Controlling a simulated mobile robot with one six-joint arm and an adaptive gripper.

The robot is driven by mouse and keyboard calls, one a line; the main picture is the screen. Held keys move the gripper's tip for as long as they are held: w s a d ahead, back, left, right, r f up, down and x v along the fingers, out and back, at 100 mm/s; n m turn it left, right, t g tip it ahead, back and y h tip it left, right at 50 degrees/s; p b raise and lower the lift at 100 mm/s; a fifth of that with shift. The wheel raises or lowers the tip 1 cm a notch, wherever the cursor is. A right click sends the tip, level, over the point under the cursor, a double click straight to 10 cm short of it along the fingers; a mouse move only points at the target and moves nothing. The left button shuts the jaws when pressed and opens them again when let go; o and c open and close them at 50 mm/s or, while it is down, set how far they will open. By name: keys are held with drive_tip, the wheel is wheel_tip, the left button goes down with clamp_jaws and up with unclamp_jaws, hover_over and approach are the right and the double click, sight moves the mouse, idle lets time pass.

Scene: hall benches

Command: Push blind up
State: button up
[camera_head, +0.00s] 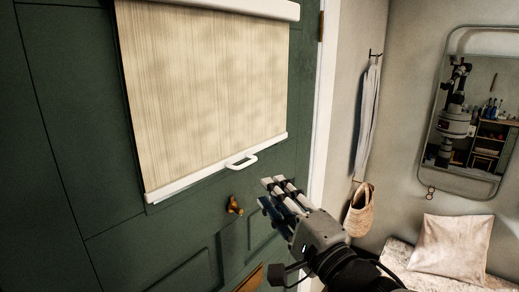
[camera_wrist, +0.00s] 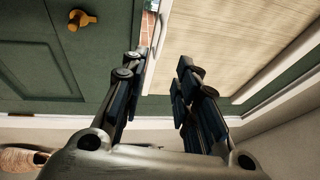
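A beige roller blind (camera_head: 205,85) hangs over the upper part of a green door, most of the way down. Its white bottom bar (camera_head: 190,178) carries a small white pull handle (camera_head: 241,160). My gripper (camera_head: 277,192) is below and to the right of the handle, apart from it in the head view. In the wrist view the blind (camera_wrist: 225,40) fills the upper right. There the two dark fingers of my gripper (camera_wrist: 157,70) stand apart with nothing between them, so it is open and empty.
A brass door knob (camera_head: 234,205) sticks out just left of my gripper. A towel (camera_head: 366,120) and a woven basket (camera_head: 359,210) hang on the wall to the right. A mirror (camera_head: 470,120) hangs above a cushion (camera_head: 450,247) on a bench.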

sight(247, 163)
drive_tip(key=p+x, duration=0.6)
drive_tip(key=x, duration=0.6)
drive_tip(key=shift+w+a+p, duration=0.1)
drive_tip(key=shift+w+p, duration=0.2)
drive_tip(key=shift+p, duration=0.1)
drive_tip(key=shift+c, duration=0.3)
clamp_jaws()
